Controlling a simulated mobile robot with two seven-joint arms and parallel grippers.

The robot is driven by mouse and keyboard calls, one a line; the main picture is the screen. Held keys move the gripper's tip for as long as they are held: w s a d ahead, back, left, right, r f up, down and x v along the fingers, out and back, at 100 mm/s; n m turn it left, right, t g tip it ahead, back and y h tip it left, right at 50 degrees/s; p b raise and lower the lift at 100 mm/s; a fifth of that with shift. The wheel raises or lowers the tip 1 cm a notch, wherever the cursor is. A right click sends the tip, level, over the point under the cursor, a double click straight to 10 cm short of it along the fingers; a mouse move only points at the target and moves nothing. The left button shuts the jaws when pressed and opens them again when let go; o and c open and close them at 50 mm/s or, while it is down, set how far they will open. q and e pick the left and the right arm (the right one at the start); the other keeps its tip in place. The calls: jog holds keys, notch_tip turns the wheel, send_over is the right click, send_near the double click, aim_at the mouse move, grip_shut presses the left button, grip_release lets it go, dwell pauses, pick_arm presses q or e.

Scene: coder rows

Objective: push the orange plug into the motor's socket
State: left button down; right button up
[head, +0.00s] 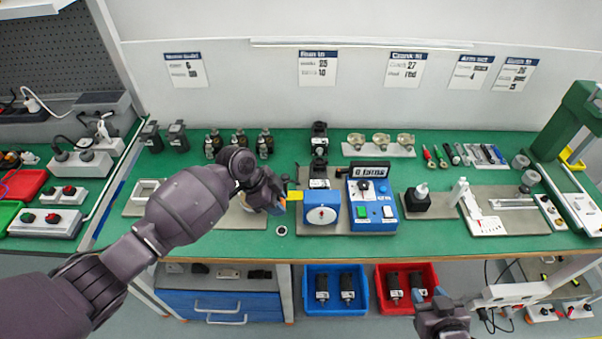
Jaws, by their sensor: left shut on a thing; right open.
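My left gripper (279,204) is above the green bench, left of a blue box with a white round dial (322,214). It is shut on a small orange-yellow piece, which I take as the orange plug (295,196). The plug points right, towards the blue box; whether they touch I cannot tell. Black units, perhaps the motor (319,172), stand just behind this box. I cannot make out a socket. My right gripper (441,302) is open at the bottom edge, in front of the bench and apart from the plug.
Blue (334,307) and red (432,308) bins sit below. The bench front left is mostly clear.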

pick_arm(q)
jog(key=shift+r, duration=3.15)
pick_arm(e)
jog(key=shift+s, duration=0.45)
jog(key=shift+w, duration=0.1)
